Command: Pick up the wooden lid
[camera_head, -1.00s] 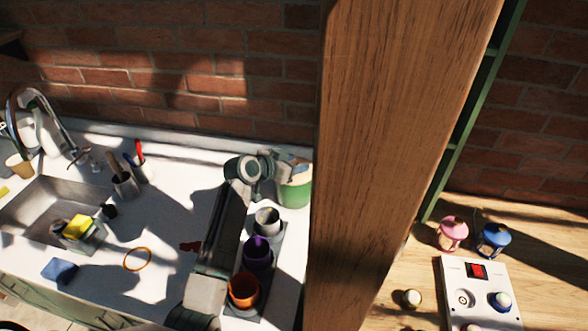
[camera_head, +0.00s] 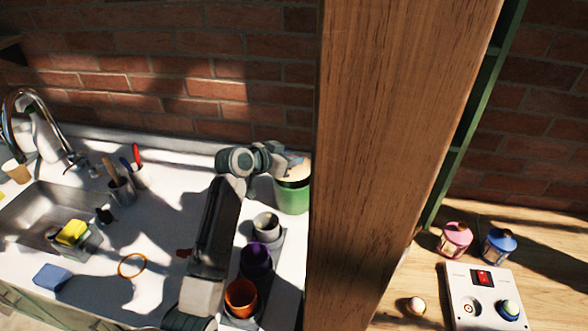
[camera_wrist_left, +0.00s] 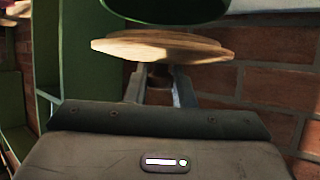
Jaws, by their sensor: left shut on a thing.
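The wooden lid (camera_wrist_left: 165,47) is a pale round disc with a small knob (camera_wrist_left: 160,76) in the left wrist view. My left gripper (camera_wrist_left: 160,85) is shut on the knob, one finger on each side. The green canister (camera_head: 292,196) stands on the white counter in the head view, with my left gripper (camera_head: 284,165) over its top. Its green body (camera_wrist_left: 165,8) also shows at the top of the wrist view, beyond the lid. The lid appears slightly apart from the canister. My right gripper is not in view.
A rack with a grey cup (camera_head: 266,226), a purple cup (camera_head: 256,260) and an orange cup (camera_head: 240,297) stands close to my left arm. A thick wooden post (camera_head: 400,150) rises just right of the canister. A brick wall (camera_head: 220,75) is behind.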

